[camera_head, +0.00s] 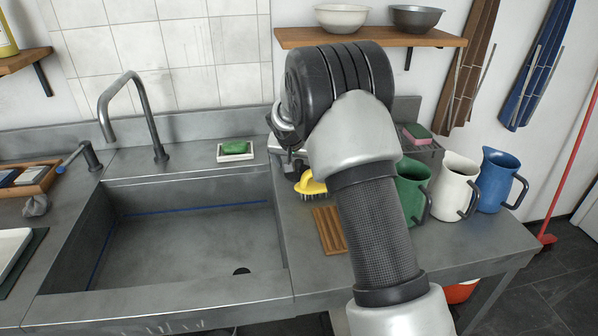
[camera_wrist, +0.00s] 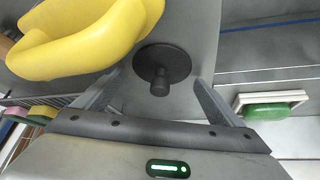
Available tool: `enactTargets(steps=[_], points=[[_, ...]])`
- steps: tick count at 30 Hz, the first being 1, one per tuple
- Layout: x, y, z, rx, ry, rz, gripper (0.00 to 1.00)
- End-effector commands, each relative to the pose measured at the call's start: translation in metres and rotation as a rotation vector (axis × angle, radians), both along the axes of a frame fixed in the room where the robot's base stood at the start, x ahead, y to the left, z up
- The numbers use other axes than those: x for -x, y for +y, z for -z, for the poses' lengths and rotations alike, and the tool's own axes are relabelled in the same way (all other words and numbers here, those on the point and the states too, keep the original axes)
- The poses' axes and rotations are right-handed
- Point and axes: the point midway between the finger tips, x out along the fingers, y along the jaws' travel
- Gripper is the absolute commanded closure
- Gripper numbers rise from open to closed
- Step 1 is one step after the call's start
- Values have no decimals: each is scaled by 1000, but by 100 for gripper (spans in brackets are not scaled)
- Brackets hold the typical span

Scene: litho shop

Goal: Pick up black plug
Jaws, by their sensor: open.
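The black plug (camera_wrist: 162,68) is a round flat disc with a short knob standing up from its middle. In the wrist view it lies on the grey metal counter (camera_wrist: 190,22). My gripper (camera_wrist: 156,80) is open, with one finger to the left and one to the right of the plug's knob. Nothing is held between the fingers. In the head view my arm hides the plug and most of my gripper.
A yellow brush (camera_head: 311,184) is close beside the plug, and its handle (camera_wrist: 82,38) fills the upper left of the wrist view. A green soap on a white dish (camera_head: 235,152) sits behind the sink (camera_head: 190,250). Green, white and blue jugs (camera_head: 497,180) stand at right.

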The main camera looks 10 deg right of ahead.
Motion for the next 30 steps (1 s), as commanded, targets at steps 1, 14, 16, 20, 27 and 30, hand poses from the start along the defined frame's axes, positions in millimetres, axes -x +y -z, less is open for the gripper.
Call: enactTargets(steps=[1,14,16,20,27,30], points=[[0,0,0,0,0,0,10],[0,0,-1,0,0,-1,54],[0,0,-1,0,0,-1,54],[0,0,-11,1,-2,0,54],[-1,1,-58,0,-4,-1,54],[0,1,-76,-1,-4,0,54]])
